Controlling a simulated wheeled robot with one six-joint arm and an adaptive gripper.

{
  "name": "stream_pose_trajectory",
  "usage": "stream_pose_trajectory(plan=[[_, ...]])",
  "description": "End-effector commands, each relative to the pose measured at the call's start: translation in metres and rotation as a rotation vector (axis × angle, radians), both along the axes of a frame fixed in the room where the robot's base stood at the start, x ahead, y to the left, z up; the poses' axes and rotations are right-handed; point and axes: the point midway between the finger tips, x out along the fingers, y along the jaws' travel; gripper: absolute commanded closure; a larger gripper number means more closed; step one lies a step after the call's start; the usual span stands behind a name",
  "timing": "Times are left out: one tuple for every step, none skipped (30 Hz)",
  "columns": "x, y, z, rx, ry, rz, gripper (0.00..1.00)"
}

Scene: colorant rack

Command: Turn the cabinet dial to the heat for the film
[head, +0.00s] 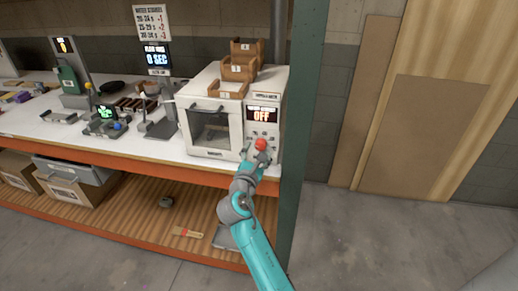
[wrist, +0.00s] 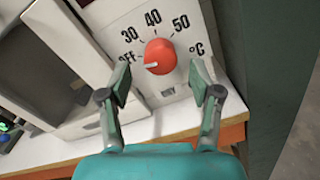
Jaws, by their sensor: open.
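The white cabinet (head: 206,129) stands at the right end of the bench, with a glass-front door and an orange display (head: 262,115) reading OFF. Its round red dial (wrist: 160,57) sits on the front panel, with marks OFF, 30, 40, 50 and °C around it. The dial's pale pointer faces left, toward OFF. The dial also shows in the head view (head: 261,144). My gripper (wrist: 166,85) is open and empty, its two fingers apart on either side below the dial, apparently not touching it. In the head view my gripper (head: 259,155) covers part of the panel under the dial.
Wooden trays (head: 238,68) are stacked on the cabinet. A sign (head: 152,22) lists numbers too small to read surely; a display below it reads 0 SEC. A green post (head: 291,130) stands just right of the cabinet. Floor to the right is clear.

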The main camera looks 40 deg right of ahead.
Motion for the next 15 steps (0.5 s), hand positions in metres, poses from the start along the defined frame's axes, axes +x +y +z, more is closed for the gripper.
stream_pose_trajectory(plan=[[0.004, -0.006, 0.001, 0.001, -0.001, -0.002, 0.36], [0.006, -0.009, 0.001, 0.001, -0.001, -0.002, 0.36], [0.009, -0.012, 0.0, 0.0, 0.0, -0.002, 0.36], [0.01, -0.015, 0.0, 0.0, 0.0, -0.002, 0.36], [0.012, -0.016, 0.0, 0.0, 0.0, -0.001, 0.36], [0.013, -0.018, 0.001, -0.001, -0.001, 0.0, 0.36], [0.014, -0.019, 0.001, 0.0, -0.001, 0.0, 0.36], [0.015, -0.02, 0.001, 0.0, -0.001, 0.0, 0.36], [0.016, -0.021, 0.0, 0.001, -0.001, 0.0, 0.36], [0.016, -0.022, 0.0, 0.001, -0.001, 0.0, 0.36], [0.016, -0.022, 0.0, 0.001, -0.001, 0.0, 0.36], [0.016, -0.022, 0.0, 0.001, -0.001, 0.0, 0.36], [0.016, -0.022, 0.0, 0.001, -0.001, 0.0, 0.36], [0.016, -0.022, 0.0, 0.001, -0.001, 0.0, 0.36], [0.016, -0.022, 0.0, 0.001, -0.001, 0.0, 0.36]])
